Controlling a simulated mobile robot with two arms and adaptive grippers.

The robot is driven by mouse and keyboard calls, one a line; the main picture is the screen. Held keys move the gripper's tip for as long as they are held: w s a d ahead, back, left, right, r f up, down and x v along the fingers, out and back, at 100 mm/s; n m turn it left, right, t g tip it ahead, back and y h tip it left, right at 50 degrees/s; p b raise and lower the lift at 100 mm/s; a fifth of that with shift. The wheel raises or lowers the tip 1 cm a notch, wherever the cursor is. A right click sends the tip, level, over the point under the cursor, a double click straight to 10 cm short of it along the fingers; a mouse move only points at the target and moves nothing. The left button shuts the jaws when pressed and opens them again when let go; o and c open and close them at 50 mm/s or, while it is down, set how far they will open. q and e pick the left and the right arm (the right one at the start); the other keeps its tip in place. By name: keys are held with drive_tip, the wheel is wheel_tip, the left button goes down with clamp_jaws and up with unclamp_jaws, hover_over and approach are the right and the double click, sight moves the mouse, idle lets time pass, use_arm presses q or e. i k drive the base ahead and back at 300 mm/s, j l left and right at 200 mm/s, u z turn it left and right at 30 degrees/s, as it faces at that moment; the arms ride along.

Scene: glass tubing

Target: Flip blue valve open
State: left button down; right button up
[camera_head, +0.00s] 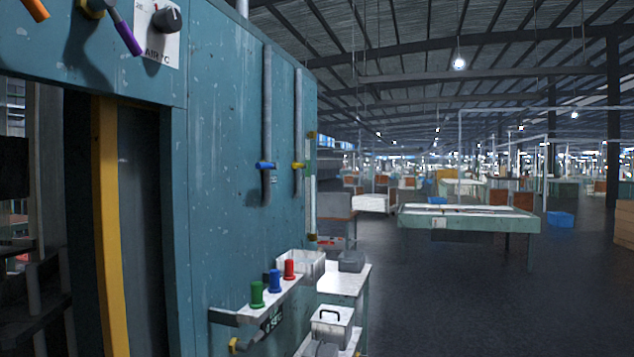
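A blue valve (265,166) sits on a vertical grey pipe (267,95) on the side of the teal machine cabinet, left of centre in the head view. Its blue handle lies about level, across the pipe. A yellow valve (298,165) sits on a second pipe to its right, at about the same height. Neither of my grippers is in view, and nothing touches the blue valve.
Below the valves, a shelf (270,305) juts from the teal cabinet (210,130) with green (257,294), blue (275,281) and red (289,269) knobs. Dark floor (450,300) lies open to the right, before a table (468,217).

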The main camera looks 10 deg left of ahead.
sight(259, 165)
drive_tip(key=i+l, duration=0.2)
drive_tip(key=i, duration=0.2)
drive_tip(key=i+l+z, duration=0.15)
drive_tip(key=i, duration=0.3)
